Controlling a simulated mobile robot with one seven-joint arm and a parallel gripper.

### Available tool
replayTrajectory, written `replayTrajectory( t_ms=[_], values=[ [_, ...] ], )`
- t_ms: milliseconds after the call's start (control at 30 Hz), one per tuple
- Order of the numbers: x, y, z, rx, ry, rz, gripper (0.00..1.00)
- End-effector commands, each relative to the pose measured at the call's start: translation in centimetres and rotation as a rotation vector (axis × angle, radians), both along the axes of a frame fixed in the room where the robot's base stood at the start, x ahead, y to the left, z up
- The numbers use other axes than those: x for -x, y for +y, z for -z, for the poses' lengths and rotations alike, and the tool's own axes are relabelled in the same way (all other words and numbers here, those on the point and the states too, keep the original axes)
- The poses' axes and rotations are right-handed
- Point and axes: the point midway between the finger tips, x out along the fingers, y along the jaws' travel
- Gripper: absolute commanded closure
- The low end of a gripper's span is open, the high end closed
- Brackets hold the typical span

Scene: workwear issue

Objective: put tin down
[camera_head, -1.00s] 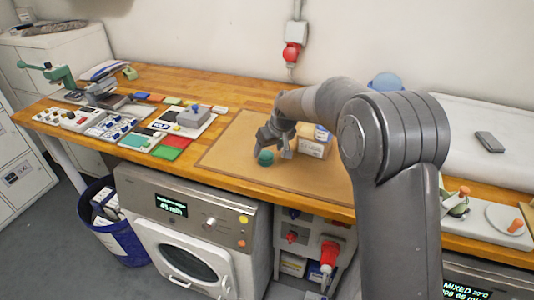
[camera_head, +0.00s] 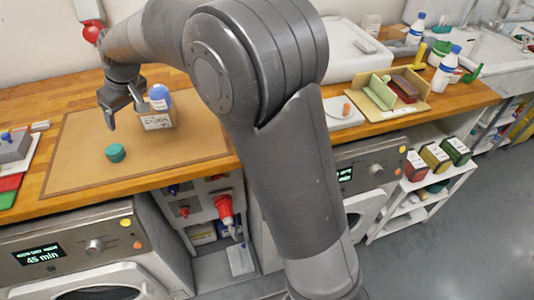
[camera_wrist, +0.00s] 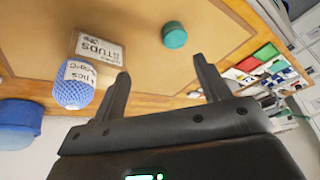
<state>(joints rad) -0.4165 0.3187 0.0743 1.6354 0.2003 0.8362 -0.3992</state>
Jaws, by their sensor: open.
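The tin (camera_head: 116,152) is a small round teal-green tin. It stands on the brown mat (camera_head: 75,168) on the wooden worktop, and it also shows in the wrist view (camera_wrist: 174,35). My gripper (camera_head: 124,113) is open and empty, above the mat and behind the tin, apart from it. In the wrist view the two fingers (camera_wrist: 162,85) are spread with nothing between them, and the tin lies beyond them.
A cardboard box labelled STUDS (camera_head: 158,121) stands on the mat right of the tin, with a blue labelled item (camera_head: 159,97) at it. Cards and small boxes (camera_head: 14,150) lie at left. Free mat surrounds the tin. Bottles (camera_head: 446,70) stand at far right.

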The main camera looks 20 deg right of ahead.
Motion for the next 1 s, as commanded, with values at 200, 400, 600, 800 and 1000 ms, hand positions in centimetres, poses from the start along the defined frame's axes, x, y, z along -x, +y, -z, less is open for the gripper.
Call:
replayTrajectory(
  t_ms=[200,400,600,800,1000],
  values=[
    [4.3,-9.0,-4.7,0.014,-0.031,0.155,0.31],
    [9.6,-16.2,-7.0,0.025,-0.053,0.303,0.31],
    [15.7,-22.4,-7.7,0.03,-0.074,0.453,0.31],
    [22.2,-27.4,-6.8,0.029,-0.094,0.601,0.31],
    [27.5,-30.6,-5.0,0.024,-0.111,0.726,0.31]
  ],
)
